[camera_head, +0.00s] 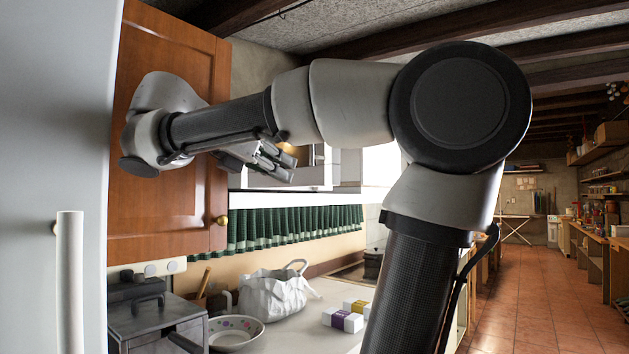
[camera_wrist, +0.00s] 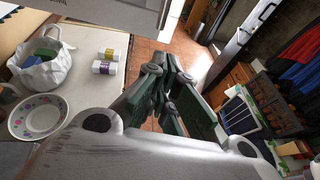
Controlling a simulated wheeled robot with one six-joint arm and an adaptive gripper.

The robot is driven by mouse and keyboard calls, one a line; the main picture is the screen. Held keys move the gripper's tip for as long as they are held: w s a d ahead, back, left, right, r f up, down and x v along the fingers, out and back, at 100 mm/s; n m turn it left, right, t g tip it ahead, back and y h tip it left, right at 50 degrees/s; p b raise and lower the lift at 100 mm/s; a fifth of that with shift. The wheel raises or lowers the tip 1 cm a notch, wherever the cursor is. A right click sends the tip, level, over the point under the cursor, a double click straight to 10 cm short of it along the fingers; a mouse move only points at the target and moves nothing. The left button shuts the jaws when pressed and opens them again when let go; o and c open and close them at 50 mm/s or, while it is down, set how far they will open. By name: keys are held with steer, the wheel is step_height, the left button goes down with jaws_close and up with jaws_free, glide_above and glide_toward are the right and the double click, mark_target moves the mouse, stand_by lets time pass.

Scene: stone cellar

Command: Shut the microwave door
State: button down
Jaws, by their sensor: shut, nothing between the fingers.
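My gripper (camera_head: 285,165) is shut and empty, raised in front of the wooden wall cupboard and pointing right. In the wrist view its fingers (camera_wrist: 160,72) come together with nothing between them. Behind the fingertips in the head view is a white boxy unit (camera_head: 312,180), partly hidden by my gripper; it may be the microwave, but I cannot tell for sure. A pale panel (camera_wrist: 112,8) along the top of the wrist view may be part of it. I cannot make out the door or how far open it is. Contact with my fingers cannot be told.
The wooden cupboard door (camera_head: 165,215) is close behind my wrist. Tiled floor (camera_head: 535,300) is clear at right.

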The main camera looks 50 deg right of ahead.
mark_target(318, 179)
steer(key=x, duration=0.9)
steer(key=shift+s+d+r, duration=0.15)
steer(key=shift+d+r, duration=0.1)
steer(key=shift+r, duration=0.1)
steer(key=shift+d, duration=0.15)
